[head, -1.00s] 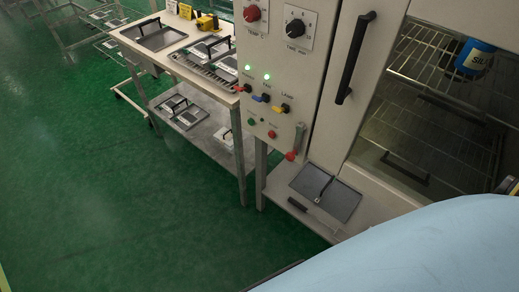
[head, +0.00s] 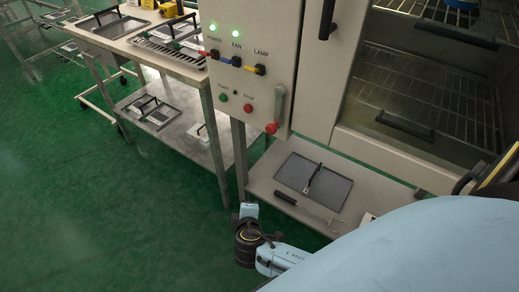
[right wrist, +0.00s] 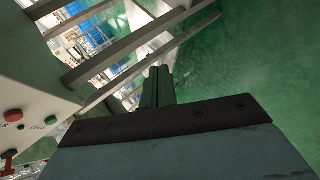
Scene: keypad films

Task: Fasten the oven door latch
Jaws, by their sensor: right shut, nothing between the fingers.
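The latch lever (head: 277,108) is a grey bar with a red knob (head: 271,128) at the lower right edge of the oven's control panel. It points down, with the knob slightly left of its top end. The oven door (head: 350,85) stands right of the panel, with a black handle (head: 328,18) and a window; it looks closed. My right arm enters the head view from the lower right, its wrist below and left of the latch. In the right wrist view, my right gripper (right wrist: 158,78) is shut and empty, pointing away from the panel. My left gripper is out of view.
Green and red buttons (head: 248,107) sit left of the latch. A shelf (head: 262,170) below the oven holds a grey tray (head: 330,188) and a dark-handled tool (head: 286,198). A steel cart (head: 185,67) with trays stands left.

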